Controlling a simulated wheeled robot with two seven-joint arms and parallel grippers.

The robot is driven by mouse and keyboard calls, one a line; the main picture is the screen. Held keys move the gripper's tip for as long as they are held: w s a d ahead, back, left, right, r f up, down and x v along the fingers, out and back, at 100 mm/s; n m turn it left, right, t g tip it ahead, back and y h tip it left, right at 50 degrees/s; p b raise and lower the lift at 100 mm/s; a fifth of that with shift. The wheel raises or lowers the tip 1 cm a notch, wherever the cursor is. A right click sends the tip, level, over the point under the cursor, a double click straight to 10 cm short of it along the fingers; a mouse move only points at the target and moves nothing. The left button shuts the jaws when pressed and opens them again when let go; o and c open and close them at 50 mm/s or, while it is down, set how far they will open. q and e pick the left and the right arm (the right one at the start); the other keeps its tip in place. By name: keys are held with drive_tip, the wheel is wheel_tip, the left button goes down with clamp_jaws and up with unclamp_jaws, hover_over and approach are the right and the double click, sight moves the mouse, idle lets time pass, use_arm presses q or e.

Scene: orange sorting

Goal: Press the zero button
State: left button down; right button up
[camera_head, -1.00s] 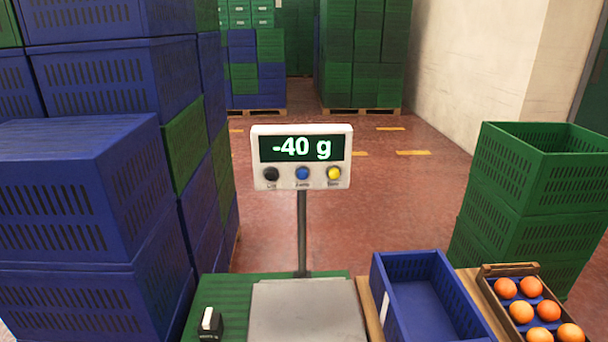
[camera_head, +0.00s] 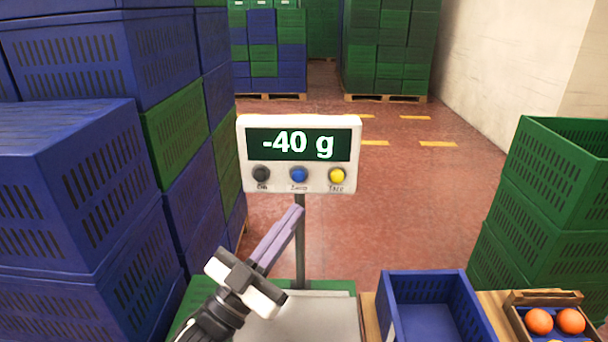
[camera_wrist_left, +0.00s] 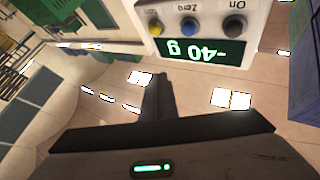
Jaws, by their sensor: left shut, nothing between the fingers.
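The scale display (camera_head: 299,153) stands on a post above the scale plate and reads -40 g. Below its screen are a black button (camera_head: 261,174), a blue button (camera_head: 298,175) and a yellow button (camera_head: 337,176). In the left wrist view the display is upside down, and the blue button (camera_wrist_left: 190,28) is labelled Zero. My left gripper (camera_head: 296,213) is shut and empty, its fingertips pointing up just below the display, apart from the buttons in the head view. In the left wrist view the shut fingers (camera_wrist_left: 158,85) show below the display. My right gripper is not in view.
The metal scale plate (camera_head: 318,316) lies under my left gripper. An empty blue crate (camera_head: 388,307) and a small crate of oranges (camera_head: 544,297) are at the right. Stacked blue crates (camera_head: 75,190) stand close at the left, green crates (camera_head: 560,195) at the right.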

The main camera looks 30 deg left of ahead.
use_arm(q)
drive_tip(key=shift+s, duration=0.1)
drive_tip(key=b, duration=0.2)
approach(299, 176)
drive_tip(key=w+d+r, duration=0.2)
drive_tip(key=d+r, duration=0.1)
drive_tip(key=d, duration=0.1)
drive_tip(key=shift+w+a+r+b, duration=0.15)
drive_tip(key=shift+w+a, duration=0.15)
drive_tip(key=shift+w, duration=0.15)
drive_tip(key=shift+w+a+r+b, duration=0.15)
drive_tip(key=shift+w+a, duration=0.15)
drive_tip(key=shift+w, duration=0.2)
idle(0.6)
idle(0.4)
